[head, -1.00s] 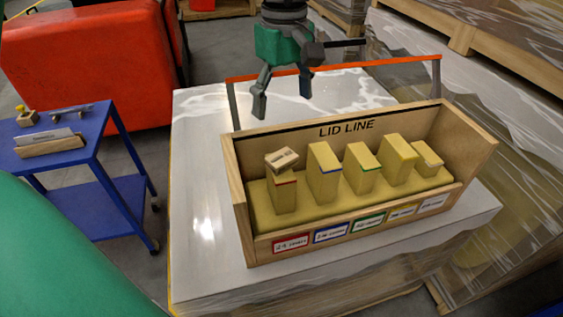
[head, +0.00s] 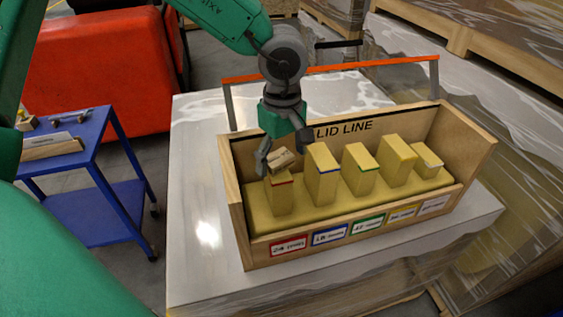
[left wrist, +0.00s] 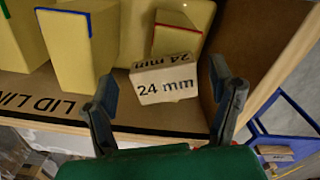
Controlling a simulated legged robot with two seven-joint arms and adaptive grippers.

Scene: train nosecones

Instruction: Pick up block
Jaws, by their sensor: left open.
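A small wooden block (head: 281,160) lies tilted on top of the leftmost yellow foam post, the one with a red edge (head: 281,193). In the left wrist view the block (left wrist: 164,80) shows "24 mm" on two faces. My left gripper (head: 283,158) is open above the left end of the box, its fingers coming down around the block. In the left wrist view the left gripper (left wrist: 166,105) has one finger on each side of the block, with gaps between. The block is apart from both fingers there. My right gripper is not in view.
A blue cart (head: 90,165) stands at left. The table (head: 205,220) is clear left of the box.

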